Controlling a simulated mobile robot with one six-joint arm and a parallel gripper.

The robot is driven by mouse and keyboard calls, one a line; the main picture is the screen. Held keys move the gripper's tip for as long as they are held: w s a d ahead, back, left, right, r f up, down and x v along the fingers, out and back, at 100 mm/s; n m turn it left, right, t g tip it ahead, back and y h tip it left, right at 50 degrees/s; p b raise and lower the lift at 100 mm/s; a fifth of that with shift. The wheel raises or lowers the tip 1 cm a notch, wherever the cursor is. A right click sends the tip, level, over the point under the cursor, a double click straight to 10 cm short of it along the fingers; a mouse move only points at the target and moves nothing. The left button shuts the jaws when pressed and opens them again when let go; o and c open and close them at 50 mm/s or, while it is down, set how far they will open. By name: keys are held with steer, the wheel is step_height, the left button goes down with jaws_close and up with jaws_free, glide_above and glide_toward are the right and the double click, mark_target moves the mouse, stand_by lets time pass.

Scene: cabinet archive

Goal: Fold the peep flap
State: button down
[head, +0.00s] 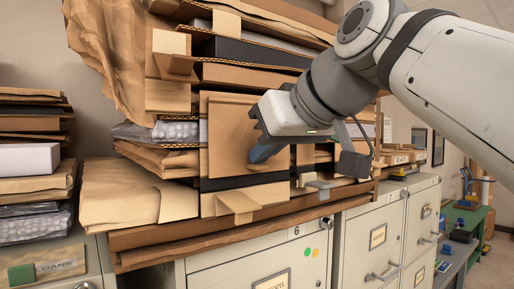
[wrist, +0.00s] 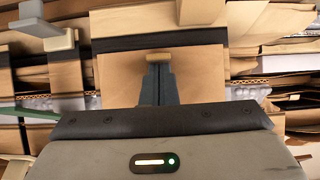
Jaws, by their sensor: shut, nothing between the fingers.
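A square brown cardboard panel, which looks like the peep flap (head: 229,130), stands upright on the front of the packed stack. My gripper (head: 258,154) is shut and empty, in front of the panel's lower right part. In the wrist view, my gripper (wrist: 159,70) points at the panel with its dark fingers together. I cannot tell whether they touch it. My gripper hides part of the panel's right side.
A dark band (head: 240,181) runs below the panel, with a tan tab (head: 238,201) sticking out under it. A grey clip-like piece (head: 319,185) juts out at right. Other tan tabs (head: 174,65) protrude at upper left. Filing cabinets (head: 225,263) stand below.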

steer(key=shift+s, duration=0.15)
steer(key=shift+d+r, duration=0.1)
step_height(320, 180, up, 6)
steer(key=s+d+p, duration=0.1)
steer(key=p, duration=0.3)
steer(key=shift+s+p, duration=0.3)
steer(key=shift+s, duration=0.05)
